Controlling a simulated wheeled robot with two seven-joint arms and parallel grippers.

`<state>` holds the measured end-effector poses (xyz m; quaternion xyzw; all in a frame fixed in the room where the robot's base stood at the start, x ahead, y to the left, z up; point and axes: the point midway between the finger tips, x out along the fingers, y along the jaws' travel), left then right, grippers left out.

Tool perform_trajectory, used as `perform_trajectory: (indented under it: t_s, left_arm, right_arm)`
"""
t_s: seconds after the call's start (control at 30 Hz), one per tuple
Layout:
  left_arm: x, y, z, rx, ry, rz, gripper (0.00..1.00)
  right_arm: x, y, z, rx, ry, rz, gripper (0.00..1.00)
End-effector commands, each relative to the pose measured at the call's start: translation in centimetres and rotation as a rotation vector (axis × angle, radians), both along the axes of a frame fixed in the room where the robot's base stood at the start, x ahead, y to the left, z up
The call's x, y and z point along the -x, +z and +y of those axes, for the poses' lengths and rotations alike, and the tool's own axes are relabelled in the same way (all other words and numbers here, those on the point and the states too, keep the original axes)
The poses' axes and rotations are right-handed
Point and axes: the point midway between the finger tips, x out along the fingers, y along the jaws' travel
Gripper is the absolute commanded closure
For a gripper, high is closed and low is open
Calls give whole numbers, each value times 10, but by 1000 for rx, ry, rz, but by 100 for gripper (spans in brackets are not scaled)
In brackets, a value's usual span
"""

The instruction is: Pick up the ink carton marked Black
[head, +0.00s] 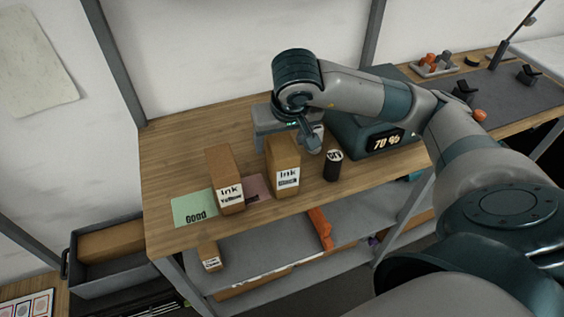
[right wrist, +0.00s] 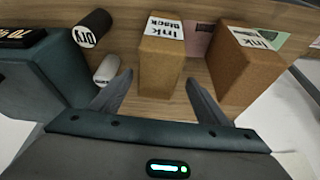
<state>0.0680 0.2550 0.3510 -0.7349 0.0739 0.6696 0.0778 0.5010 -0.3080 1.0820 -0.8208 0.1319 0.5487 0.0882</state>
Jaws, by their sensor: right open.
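The ink carton marked Black (head: 283,172) is a tall brown box standing upright on the wooden table in the head view. Its white label reads "Ink Black" in the right wrist view (right wrist: 160,65). My right gripper (head: 288,136) is above and behind this carton in the head view. In the right wrist view the open fingers (right wrist: 158,80) point toward the carton, which shows between and beyond their tips. I cannot tell whether they touch it. A similar carton marked Yellow (head: 226,182) stands to its left. My left gripper is not in view.
A dark cylinder (head: 333,166) stands right of the Black carton, before a dark green device reading "70 %" (head: 386,141). A white object (right wrist: 107,68) lies near one finger. A green "Good" card (head: 194,209) and a pink card (head: 257,188) lie on the table (head: 180,150).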

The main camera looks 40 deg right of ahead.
Motion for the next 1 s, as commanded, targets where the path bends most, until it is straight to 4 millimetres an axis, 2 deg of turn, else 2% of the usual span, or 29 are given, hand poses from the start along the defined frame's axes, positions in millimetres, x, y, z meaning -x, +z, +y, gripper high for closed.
perform_trajectory:
  t_s: [0.57,1.0]
  left_arm:
    - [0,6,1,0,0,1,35]
    - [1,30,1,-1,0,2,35]
  right_arm:
    - [-1,-7,-1,-1,0,3,31]
    - [-10,-45,-8,0,0,4,31]
